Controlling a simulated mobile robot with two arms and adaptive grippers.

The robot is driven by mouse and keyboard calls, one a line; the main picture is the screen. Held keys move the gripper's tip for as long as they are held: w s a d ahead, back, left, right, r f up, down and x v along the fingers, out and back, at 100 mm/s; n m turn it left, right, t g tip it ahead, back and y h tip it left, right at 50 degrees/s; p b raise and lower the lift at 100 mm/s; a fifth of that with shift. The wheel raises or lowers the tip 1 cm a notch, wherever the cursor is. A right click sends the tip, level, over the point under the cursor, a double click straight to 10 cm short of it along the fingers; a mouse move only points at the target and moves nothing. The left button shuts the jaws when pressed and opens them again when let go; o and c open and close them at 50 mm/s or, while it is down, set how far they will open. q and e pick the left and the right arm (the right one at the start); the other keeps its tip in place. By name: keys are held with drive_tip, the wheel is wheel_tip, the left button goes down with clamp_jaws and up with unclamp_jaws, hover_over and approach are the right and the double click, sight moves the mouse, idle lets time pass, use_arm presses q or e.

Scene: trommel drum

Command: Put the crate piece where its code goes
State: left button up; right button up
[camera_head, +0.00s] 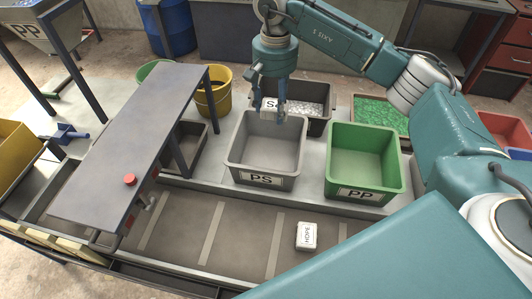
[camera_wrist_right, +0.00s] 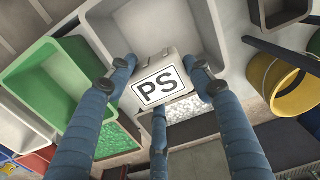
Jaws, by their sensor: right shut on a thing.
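The crate piece (camera_wrist_right: 157,90) is a pale block with a "PS" label facing my right wrist camera. My right gripper (camera_head: 271,105) is shut on it and holds it up in the air. In the head view, the piece's label (camera_head: 269,104) shows between the fingers and reads upside down. The piece appears near the back rim of the grey PS bin (camera_head: 262,154); its height above the bin is hard to tell. The grey bin also shows behind the piece in the wrist view (camera_wrist_right: 135,30) and looks empty. My left gripper is not in view.
The empty green PP bin (camera_head: 364,154) stands right of the grey bin. Behind are a dark crate (camera_head: 318,96) of pale bits and a tray of green bits (camera_head: 383,113). A white block marked "HOPE" (camera_head: 306,236) lies on the belt (camera_head: 240,235). A yellow bucket (camera_head: 213,93) stands left.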

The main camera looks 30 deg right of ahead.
drive_tip(key=f, duration=0.1)
drive_tip(key=f+b, duration=0.1)
drive_tip(key=f, duration=0.1)
drive_tip(key=shift+w+a+f, duration=0.15)
drive_tip(key=shift+a+f, duration=0.05)
drive_tip(key=shift+f, duration=0.05)
drive_tip(key=shift+f+b, duration=0.35)
drive_tip(key=o, duration=1.2)
drive_tip(key=shift+r, duration=0.2)
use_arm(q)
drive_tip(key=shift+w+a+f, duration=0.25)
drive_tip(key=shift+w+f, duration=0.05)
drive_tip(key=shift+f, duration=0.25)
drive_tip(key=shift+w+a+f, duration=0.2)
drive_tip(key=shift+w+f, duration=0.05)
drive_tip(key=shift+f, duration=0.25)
use_arm(e)
wheel_tip(320, 180, up, 12)
drive_tip(key=shift+f, duration=0.15)
drive_tip(key=shift+f, duration=0.1)
